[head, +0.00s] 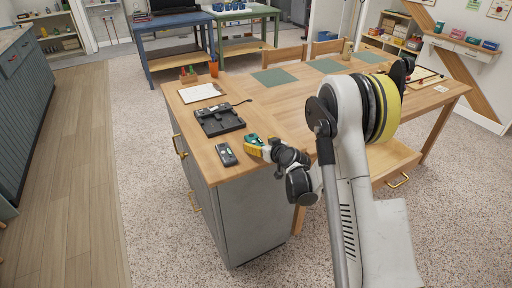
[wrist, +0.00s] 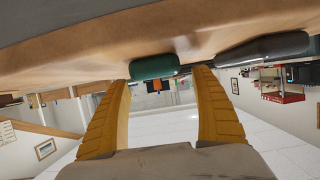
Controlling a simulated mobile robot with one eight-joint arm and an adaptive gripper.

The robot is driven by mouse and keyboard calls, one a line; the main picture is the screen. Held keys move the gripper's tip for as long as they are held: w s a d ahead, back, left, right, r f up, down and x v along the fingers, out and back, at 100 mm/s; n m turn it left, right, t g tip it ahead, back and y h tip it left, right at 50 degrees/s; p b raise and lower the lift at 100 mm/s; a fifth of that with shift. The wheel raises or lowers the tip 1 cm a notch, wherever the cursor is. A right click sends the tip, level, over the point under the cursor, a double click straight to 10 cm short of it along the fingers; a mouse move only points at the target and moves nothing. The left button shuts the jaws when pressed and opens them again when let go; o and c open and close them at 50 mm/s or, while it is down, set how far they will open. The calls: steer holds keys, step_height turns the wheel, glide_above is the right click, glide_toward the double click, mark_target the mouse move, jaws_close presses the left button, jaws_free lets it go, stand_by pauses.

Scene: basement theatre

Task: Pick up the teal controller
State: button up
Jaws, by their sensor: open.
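The teal controller (head: 252,139) lies on the wooden tabletop near the counter's front edge, partly behind my gripper in the head view. It also shows in the wrist view (wrist: 154,66), which is upside down, as a rounded teal shape beyond the fingertips. My gripper (head: 262,147) has yellow fingers and is low at the table edge, beside the controller. In the wrist view my gripper (wrist: 160,78) is open, with a finger on either side and nothing held. The controller lines up with the gap between the fingers; whether they touch it cannot be told.
A dark handset (head: 226,154) lies left of the controller, and also shows in the wrist view (wrist: 262,48). Green mats (head: 274,77) lie on the table (head: 285,108), whose middle is clear.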

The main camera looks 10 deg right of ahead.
mark_target(257, 143)
steer(key=x, duration=0.3)
steer(key=shift+f+b, duration=0.2)
steer(key=shift+b, duration=0.2)
steer(key=shift+r, duration=0.1)
steer(key=c, duration=1.3)
steer(key=shift+c, duration=0.2)
